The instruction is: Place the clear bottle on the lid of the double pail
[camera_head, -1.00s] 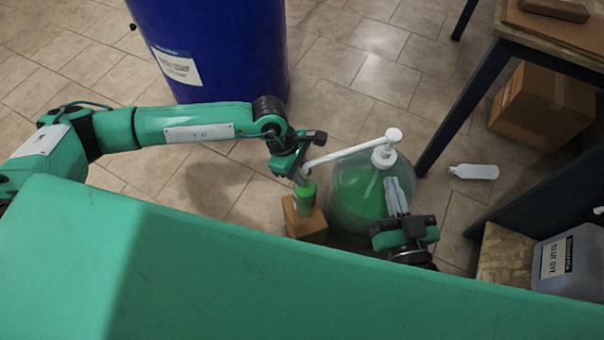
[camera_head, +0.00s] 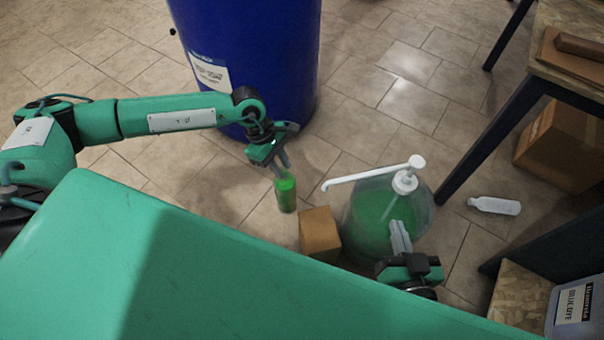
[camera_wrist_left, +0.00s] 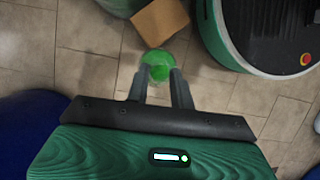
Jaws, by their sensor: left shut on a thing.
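My left gripper (camera_head: 285,172) is shut on a small bottle with green contents (camera_head: 286,198), which I take for the clear bottle. It hangs roughly upright beneath the fingers, left of a cardboard box in the head view. In the left wrist view the bottle (camera_wrist_left: 157,66) is between the fingertips of the left gripper (camera_wrist_left: 160,80), seen from above. My right gripper (camera_head: 401,236) is in front of the big green pump jar; its fingers are close together and I cannot tell whether they are shut. I cannot make out a double pail or its lid.
A blue drum (camera_head: 255,60) stands behind the left arm. A small cardboard box (camera_head: 319,234) and a clear jar of green liquid (camera_head: 370,215) with a white pump stand on the tiled floor. A white bottle (camera_head: 494,205) lies right, by a table. Open floor lies between drum and jar.

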